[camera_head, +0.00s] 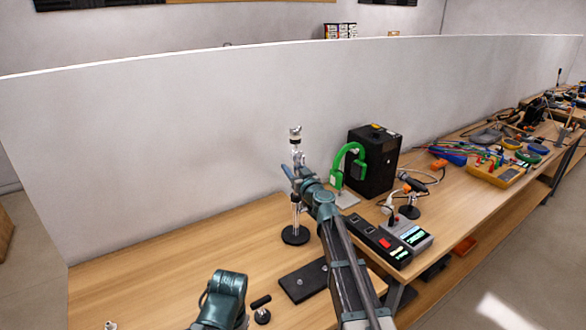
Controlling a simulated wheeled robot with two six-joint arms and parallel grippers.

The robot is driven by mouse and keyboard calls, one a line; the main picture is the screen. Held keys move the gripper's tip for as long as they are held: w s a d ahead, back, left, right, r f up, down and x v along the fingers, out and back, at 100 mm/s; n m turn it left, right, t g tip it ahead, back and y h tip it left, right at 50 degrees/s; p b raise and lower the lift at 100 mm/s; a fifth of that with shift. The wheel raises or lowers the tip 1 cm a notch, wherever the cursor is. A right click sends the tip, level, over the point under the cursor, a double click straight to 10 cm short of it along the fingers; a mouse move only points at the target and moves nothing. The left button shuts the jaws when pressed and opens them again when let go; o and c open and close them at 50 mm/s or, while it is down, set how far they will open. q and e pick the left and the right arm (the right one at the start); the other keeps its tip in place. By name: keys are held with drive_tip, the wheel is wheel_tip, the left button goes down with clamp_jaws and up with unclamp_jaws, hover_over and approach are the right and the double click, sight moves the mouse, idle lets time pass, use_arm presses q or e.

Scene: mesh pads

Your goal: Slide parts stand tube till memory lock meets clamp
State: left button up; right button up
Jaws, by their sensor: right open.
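A parts stand (295,235) stands upright near the back of the bench, with a round black base and a shiny metal tube. Its silvery top (295,135) rises above my right gripper. My right gripper (290,171) is open at the upper part of the tube, which passes by its fingers; whether they touch it I cannot tell. The memory lock and the clamp are too small to tell apart, and my gripper hides part of the tube. A teal link of my left arm shows at the bottom; my left gripper is not visible.
A green clamp-like device (350,160) and a black box (374,160) stand right of the tube. A dark plate (300,284) and a small black-handled piece (262,308) lie in front. Grey instruments (405,232) stand at right. A white partition (150,165) closes the back.

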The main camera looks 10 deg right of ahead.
drive_tip(key=s+d, duration=0.2)
drive_tip(key=s, duration=1.1)
drive_tip(key=shift+d, duration=0.3)
